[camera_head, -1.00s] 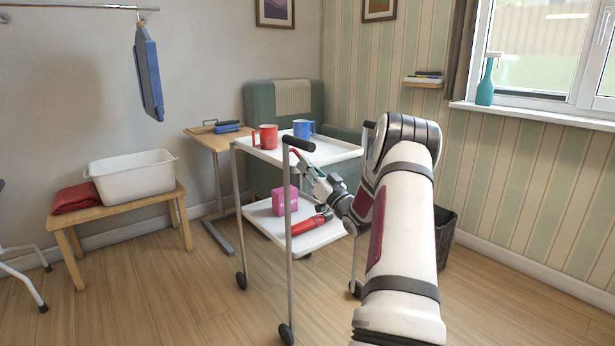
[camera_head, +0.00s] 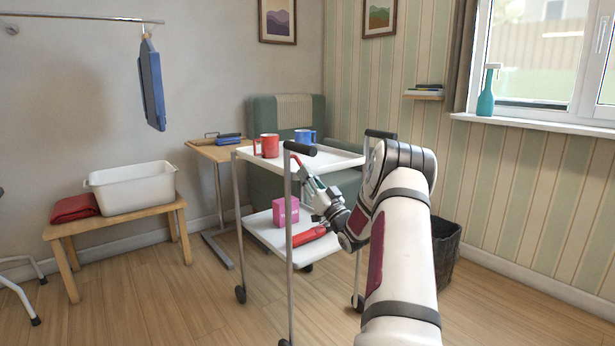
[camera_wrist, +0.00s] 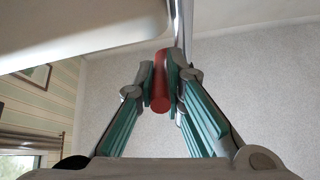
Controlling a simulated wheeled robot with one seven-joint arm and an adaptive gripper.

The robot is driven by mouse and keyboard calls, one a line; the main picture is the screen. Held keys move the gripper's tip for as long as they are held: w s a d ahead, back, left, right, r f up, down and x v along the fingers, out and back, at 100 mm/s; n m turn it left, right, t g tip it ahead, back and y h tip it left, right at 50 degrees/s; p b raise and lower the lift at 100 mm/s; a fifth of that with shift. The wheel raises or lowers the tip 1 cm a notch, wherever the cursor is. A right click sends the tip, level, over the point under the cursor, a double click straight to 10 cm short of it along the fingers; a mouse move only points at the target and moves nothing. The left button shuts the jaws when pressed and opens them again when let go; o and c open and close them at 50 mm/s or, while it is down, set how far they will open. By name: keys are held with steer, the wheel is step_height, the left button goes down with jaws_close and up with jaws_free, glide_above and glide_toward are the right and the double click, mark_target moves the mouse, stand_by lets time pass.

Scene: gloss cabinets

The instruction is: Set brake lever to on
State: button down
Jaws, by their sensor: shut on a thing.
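The brake lever (camera_wrist: 160,104) has a red, rounded grip. In the wrist view it sits between the two fingers of my gripper (camera_wrist: 161,75), which is shut on it. In the head view my gripper (camera_head: 316,188) is at the near side of the white trolley (camera_head: 325,163), just below its top tray and beside the front upright. A small red part of the lever (camera_head: 297,160) shows there near the black handle. Any on or off marking is too small or hidden to tell.
A red mug (camera_head: 267,146) and a blue mug (camera_head: 304,137) stand on the trolley top. A pink box (camera_head: 285,211) and a red object (camera_head: 310,236) lie on the lower shelf. A bench (camera_head: 120,222) stands left and a dark bin (camera_head: 445,250) right. The floor in front is clear.

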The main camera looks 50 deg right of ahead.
steer(key=c, duration=1.9)
jaws_free()
steer(key=shift+f, duration=0.1)
steer(key=v, duration=1.2)
